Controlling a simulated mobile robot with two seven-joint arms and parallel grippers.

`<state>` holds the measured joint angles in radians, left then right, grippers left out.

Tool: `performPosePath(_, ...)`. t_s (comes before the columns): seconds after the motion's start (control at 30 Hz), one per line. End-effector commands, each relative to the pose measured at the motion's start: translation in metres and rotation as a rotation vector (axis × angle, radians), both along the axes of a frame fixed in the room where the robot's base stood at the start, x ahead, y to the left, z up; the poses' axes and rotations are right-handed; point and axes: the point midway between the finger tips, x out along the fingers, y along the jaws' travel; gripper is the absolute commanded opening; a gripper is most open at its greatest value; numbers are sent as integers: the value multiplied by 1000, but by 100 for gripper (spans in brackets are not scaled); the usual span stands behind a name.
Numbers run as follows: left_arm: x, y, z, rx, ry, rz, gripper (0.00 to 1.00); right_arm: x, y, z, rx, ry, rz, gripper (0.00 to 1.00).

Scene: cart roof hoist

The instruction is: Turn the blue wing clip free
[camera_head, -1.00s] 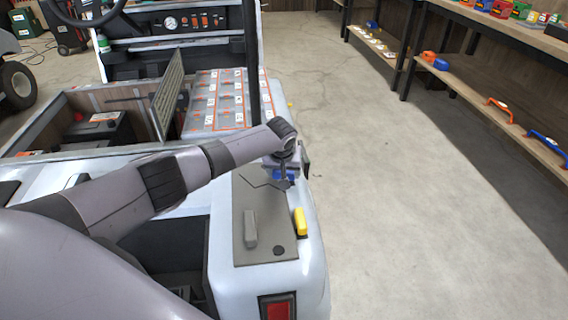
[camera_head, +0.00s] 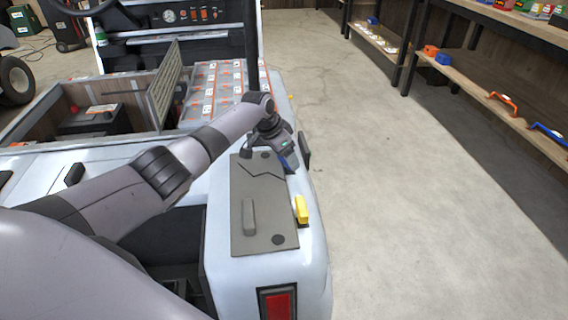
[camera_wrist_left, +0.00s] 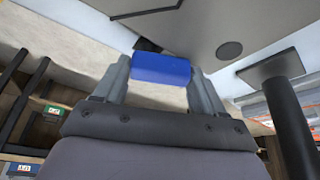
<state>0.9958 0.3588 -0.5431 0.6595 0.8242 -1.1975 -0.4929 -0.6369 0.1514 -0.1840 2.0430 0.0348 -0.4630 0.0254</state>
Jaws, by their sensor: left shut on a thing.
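The blue wing clip (camera_wrist_left: 161,69) is between the two fingers of my left gripper (camera_wrist_left: 160,80) in the left wrist view, and the gripper is shut on it. In the head view the left gripper (camera_head: 286,160) is at the far right edge of the grey panel (camera_head: 262,225) on the cart, with a bit of blue clip (camera_head: 289,163) showing. Whether the clip still touches the panel is hard to tell. A yellow clip (camera_head: 301,209) sits at the panel's right edge, nearer the camera. My right gripper is not in view.
A grey handle (camera_head: 249,217) stands up from the panel. A dark post (camera_head: 252,50) rises beyond the panel, beside the orange-marked battery block (camera_head: 215,92). Open floor (camera_head: 400,220) lies to the right, with wooden shelves (camera_head: 490,95) beyond it.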

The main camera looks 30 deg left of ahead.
Motion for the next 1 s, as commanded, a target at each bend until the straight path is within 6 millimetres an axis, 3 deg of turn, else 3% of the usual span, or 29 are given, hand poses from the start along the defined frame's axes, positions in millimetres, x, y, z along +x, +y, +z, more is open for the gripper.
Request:
performPosePath(0.03, 2, 0, -7, -4, -1, -42, 40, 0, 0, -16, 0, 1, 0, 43)
performPosePath(0.17, 4, -1, -7, -4, -2, -156, 40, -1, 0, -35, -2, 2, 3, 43)
performPosePath(0.27, 5, -2, -7, -2, -1, -231, 40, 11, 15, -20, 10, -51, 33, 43)
performPosePath(0.5, 7, -3, -5, -1, 0, -368, 40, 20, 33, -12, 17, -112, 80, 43)
performPosePath(1.0, 7, -4, -1, 1, 2, -469, 40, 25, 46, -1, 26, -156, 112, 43)
